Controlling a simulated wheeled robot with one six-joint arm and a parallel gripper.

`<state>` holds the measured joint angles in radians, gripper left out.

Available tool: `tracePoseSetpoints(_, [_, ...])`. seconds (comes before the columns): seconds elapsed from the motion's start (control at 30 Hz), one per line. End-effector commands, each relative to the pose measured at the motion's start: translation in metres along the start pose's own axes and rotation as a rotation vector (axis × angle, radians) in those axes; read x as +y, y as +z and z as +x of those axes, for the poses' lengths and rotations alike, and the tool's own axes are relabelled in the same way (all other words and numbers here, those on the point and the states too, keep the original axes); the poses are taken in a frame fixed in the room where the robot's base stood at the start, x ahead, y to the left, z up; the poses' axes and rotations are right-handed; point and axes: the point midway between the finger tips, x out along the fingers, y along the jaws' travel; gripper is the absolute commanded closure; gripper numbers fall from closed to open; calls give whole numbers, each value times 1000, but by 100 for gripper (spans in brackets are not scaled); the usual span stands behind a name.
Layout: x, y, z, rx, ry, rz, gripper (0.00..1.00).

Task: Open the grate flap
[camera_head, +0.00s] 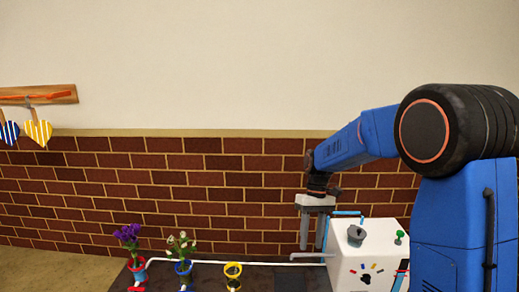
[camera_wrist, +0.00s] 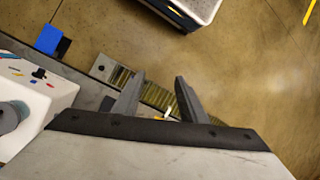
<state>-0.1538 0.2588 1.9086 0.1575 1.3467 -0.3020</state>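My gripper (camera_head: 312,238) points down just left of the white box in the head view. In the wrist view its two fingers (camera_wrist: 160,80) are apart with nothing held between them. Below the fingers runs a grey-framed strip with yellowish slats (camera_wrist: 157,96), which looks like the grate. A small yellow and white piece (camera_wrist: 168,111) shows beside the right finger; I cannot tell whether it belongs to the flap. Part of the strip is hidden behind the fingers. The grate cannot be made out in the head view.
The white box (camera_head: 350,262) with a grey knob stands right of my gripper, also at left in the wrist view (camera_wrist: 38,98). Purple flowers (camera_head: 129,235) and white flowers (camera_head: 181,243) stand in small pots at left. A white-rimmed bin (camera_wrist: 190,12) is on the floor.

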Motion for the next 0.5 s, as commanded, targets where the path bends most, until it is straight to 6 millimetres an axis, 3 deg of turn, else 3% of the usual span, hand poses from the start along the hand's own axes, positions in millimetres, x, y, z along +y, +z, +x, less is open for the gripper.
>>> tracePoseSetpoints(0.2, [-2, 54, -23, 104, 42, 46, 62])
tracePoseSetpoints(0.5, [-4, 124, -38, 244, 96, 112, 62])
